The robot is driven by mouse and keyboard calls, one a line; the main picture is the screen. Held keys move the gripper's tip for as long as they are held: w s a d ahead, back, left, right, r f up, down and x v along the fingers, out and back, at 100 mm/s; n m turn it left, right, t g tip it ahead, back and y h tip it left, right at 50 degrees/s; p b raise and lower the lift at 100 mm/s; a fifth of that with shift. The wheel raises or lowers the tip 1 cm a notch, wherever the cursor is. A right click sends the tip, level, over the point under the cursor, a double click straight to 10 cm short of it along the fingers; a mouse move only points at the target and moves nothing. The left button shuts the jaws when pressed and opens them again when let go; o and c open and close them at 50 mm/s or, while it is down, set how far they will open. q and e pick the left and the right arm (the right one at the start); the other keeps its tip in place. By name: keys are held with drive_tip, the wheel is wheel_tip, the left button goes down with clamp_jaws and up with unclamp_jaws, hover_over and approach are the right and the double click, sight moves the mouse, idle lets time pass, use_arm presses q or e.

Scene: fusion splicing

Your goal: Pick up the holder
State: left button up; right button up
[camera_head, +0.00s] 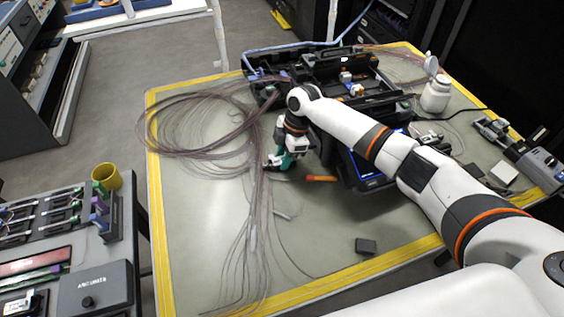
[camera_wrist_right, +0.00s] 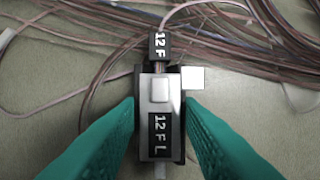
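The holder (camera_wrist_right: 160,118) is a small grey and black block marked "12 F L", with a black piece marked "12 F" at its far end. It lies on the table among thin fibres. My right gripper (camera_wrist_right: 160,103) points down with its two teal fingers on either side of the holder, very close to its sides. I cannot tell whether they press on it. In the head view my right gripper (camera_head: 280,163) is low over the table beside the fibre bundle and hides most of the holder. My left gripper is not in view.
Loose fibre coils (camera_head: 200,125) spread over the yellow-edged table (camera_head: 195,230). A black splicing machine and tray (camera_head: 325,70) stand behind my right arm. An orange-tipped tool (camera_head: 322,179) and a small dark block (camera_head: 365,246) lie nearby. A white bottle (camera_head: 436,95) stands at the back right.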

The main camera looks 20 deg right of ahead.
drive_tip(key=shift+c, duration=1)
wheel_tip(320, 180, up, 10)
drive_tip(key=shift+b, duration=0.35)
drive_tip(key=shift+r, duration=0.1)
